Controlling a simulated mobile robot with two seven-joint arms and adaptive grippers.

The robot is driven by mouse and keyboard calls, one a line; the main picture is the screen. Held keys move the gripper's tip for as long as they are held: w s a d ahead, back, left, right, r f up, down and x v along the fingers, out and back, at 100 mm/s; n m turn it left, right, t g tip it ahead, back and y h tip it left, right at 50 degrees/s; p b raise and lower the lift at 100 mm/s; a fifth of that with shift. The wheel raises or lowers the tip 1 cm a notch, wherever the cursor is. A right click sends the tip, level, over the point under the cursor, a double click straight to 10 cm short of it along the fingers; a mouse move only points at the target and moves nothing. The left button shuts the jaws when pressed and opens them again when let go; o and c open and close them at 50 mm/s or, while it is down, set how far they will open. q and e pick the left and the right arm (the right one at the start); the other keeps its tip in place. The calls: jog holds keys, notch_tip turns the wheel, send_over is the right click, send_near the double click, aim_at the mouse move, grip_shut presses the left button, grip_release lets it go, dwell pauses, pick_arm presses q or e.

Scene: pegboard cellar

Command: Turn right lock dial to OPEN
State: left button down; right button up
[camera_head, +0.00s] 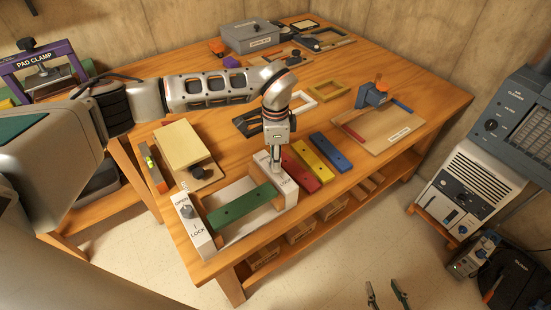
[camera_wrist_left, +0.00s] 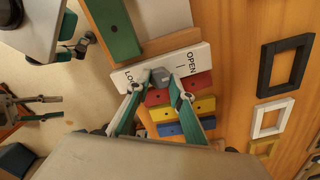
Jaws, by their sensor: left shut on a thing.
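The right lock dial (camera_wrist_left: 161,77) is a grey knob on a white block (camera_wrist_left: 199,58), with LOCK at the left and OPEN at the right in the left wrist view. My left gripper (camera_head: 275,170) reaches down onto this block at the right end of the green bar's fixture. Its fingers (camera_wrist_left: 160,82) are shut on the dial, one on each side. Which mark the dial points to is unclear. In the head view the gripper hides the dial. My right gripper (camera_head: 385,286) is open and empty, low at the right, away from the table.
The left lock block has its own dial (camera_head: 187,211) with OPEN and LOCK marks. A green bar (camera_head: 240,204) spans the fixture between the blocks. Red (camera_head: 301,172), yellow (camera_head: 313,160) and blue (camera_head: 330,151) bars lie beside the right block. A wooden tray (camera_head: 390,137) is further right.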

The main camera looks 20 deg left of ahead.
pick_arm(q)
jog(key=shift+w+r, duration=0.1)
dwell(0.3)
jog(key=c, duration=1.9)
grip_release()
jog(key=shift+o, duration=0.6)
notch_tip(320, 180, up, 12)
